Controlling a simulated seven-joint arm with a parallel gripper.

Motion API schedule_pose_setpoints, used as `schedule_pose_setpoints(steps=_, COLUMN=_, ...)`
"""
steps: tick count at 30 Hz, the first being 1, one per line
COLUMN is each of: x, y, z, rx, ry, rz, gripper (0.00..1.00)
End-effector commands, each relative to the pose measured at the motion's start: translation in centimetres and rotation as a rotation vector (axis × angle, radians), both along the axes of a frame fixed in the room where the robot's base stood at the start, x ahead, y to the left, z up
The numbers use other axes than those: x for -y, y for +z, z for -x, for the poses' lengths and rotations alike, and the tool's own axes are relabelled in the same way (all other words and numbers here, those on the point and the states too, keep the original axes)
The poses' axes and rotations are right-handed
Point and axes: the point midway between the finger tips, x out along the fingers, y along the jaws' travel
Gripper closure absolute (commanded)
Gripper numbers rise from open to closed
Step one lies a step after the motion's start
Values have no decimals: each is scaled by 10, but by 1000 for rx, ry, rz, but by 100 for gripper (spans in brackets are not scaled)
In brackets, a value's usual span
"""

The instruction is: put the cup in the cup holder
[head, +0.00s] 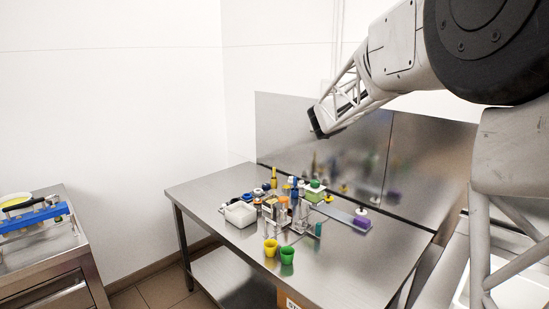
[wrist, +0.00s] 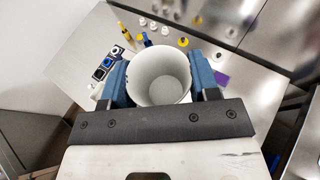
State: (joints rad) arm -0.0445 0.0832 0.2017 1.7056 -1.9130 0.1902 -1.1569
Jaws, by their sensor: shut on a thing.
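A pale grey-white cup (wrist: 160,72) is in the wrist view, its round open mouth facing the camera. My gripper (wrist: 159,84) is shut on it, with one blue finger on each side of the cup. The cup is held above the steel table, which shows below and beyond it. In the head view the held cup cannot be made out; my arm reaches over the back of the table. A clear upright stand (head: 300,222) is in the middle of the table; I cannot tell whether it is the cup holder.
The steel table (head: 343,272) is clear at its front right. A yellow cup (head: 270,248) and a green cup (head: 287,255) stand near its front edge. A white tub (head: 240,214) is at the left. A metal backsplash (head: 350,140) rises behind. Several small items crowd the middle.

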Motion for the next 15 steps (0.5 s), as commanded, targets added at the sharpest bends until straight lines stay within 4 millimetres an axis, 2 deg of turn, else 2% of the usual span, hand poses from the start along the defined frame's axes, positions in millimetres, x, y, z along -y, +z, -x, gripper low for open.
schedule_pose_setpoints(steps=4, x=17, y=18, z=11, rx=0, ry=27, rz=0, gripper=66)
schedule_pose_setpoints(steps=15, x=36, y=41, z=27, rx=0, ry=67, rz=1, gripper=66)
